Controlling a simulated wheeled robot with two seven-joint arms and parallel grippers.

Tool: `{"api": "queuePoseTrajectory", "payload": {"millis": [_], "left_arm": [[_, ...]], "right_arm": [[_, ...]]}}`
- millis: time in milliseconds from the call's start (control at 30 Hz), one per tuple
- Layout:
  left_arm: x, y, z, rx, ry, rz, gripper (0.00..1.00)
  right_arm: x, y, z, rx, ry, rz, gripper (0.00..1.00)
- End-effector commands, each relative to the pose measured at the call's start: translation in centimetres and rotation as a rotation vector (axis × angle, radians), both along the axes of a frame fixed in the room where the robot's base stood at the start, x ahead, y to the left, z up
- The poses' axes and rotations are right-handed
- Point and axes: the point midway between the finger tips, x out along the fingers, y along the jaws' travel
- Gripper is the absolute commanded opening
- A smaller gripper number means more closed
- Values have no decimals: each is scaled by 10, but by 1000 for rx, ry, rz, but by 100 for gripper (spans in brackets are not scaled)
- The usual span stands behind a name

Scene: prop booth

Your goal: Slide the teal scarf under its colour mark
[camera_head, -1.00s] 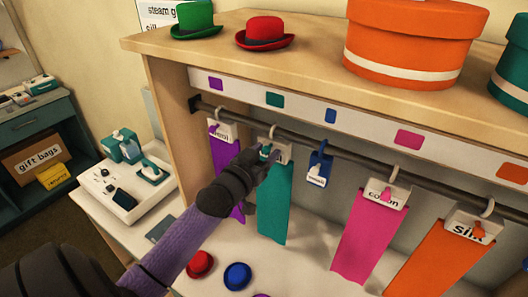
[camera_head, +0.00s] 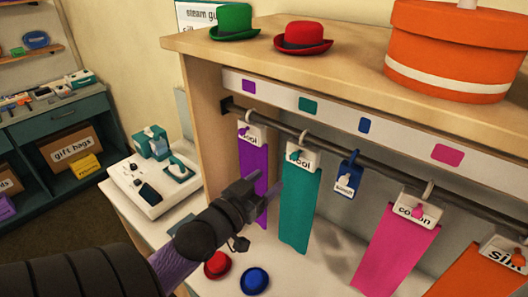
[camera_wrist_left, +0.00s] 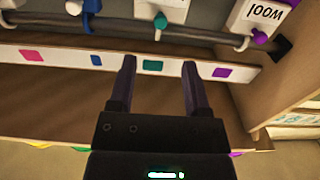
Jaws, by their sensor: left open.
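In the left wrist view, which looks upside down, the open fingers (camera_wrist_left: 158,72) frame the teal mark (camera_wrist_left: 153,66). The teal clip's knob (camera_wrist_left: 160,21) shows above it there. My right gripper is not in view.
The purple scarf (camera_head: 253,165) hangs close on the left. A blue tag (camera_head: 347,175), a pink scarf (camera_head: 397,250) and an orange scarf (camera_head: 475,275) hang to the right. Red (camera_head: 217,265) and blue (camera_head: 255,281) small hats lie below. The rail (camera_head: 400,185) runs under the shelf.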

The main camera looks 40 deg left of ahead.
Motion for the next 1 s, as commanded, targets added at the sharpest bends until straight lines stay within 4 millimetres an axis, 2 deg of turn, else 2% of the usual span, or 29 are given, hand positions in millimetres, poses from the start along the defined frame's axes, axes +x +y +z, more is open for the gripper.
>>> {"api": "queuePoseTrajectory", "payload": {"millis": [333,400,467,567,600,700,800,967,1000], "left_arm": [[0,0,0,0,0,0,62],[0,-4,-6,-1,30,-3,62],[-2,-17,-22,-6,119,-14,62],[-16,-56,-69,-8,392,-53,62],[-27,-73,-87,-4,512,-73,62],[-57,-108,-117,13,768,-119,62],[-90,-136,-133,33,983,-162,62],[-143,-169,-144,64,1279,-227,62],[-138,-167,-177,68,1284,-223,62]], "right_arm": [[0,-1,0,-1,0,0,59],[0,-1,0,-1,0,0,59],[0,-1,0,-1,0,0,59],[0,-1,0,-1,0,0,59],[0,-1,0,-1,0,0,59],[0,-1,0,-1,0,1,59],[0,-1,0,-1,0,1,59],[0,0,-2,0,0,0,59],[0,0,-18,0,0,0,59]]}}
